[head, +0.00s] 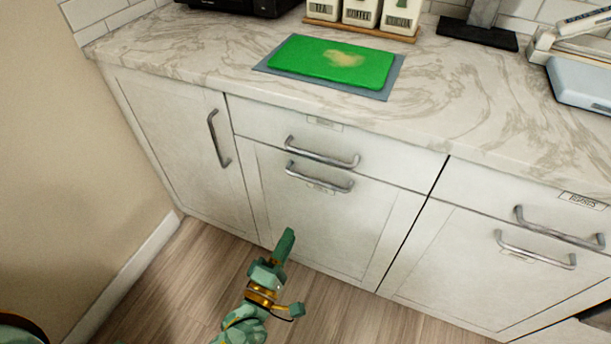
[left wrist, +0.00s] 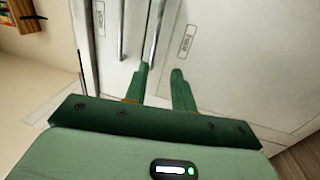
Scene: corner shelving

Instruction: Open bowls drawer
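The middle column has a top drawer front (head: 400,165) with a metal handle (head: 322,152) and a small label (head: 323,123) above it. A lower front (head: 330,225) has its own handle (head: 320,177) just below. Both fronts are closed. Another closed drawer (head: 490,190) with a label (head: 583,199) is at the right. I cannot read for certain which label says bowls. My left gripper (head: 287,240) is low in front of the middle column, holding nothing. In the left wrist view its two fingers (left wrist: 163,82) are apart, near the ends of two handles. My right gripper is not in view.
A marble countertop (head: 220,60) carries a green cutting board (head: 330,62), canisters (head: 362,12) and a light blue item (head: 580,85). A closed door (head: 180,140) is at left, beside the beige wall (head: 60,150). The wood floor (head: 350,310) in front is clear.

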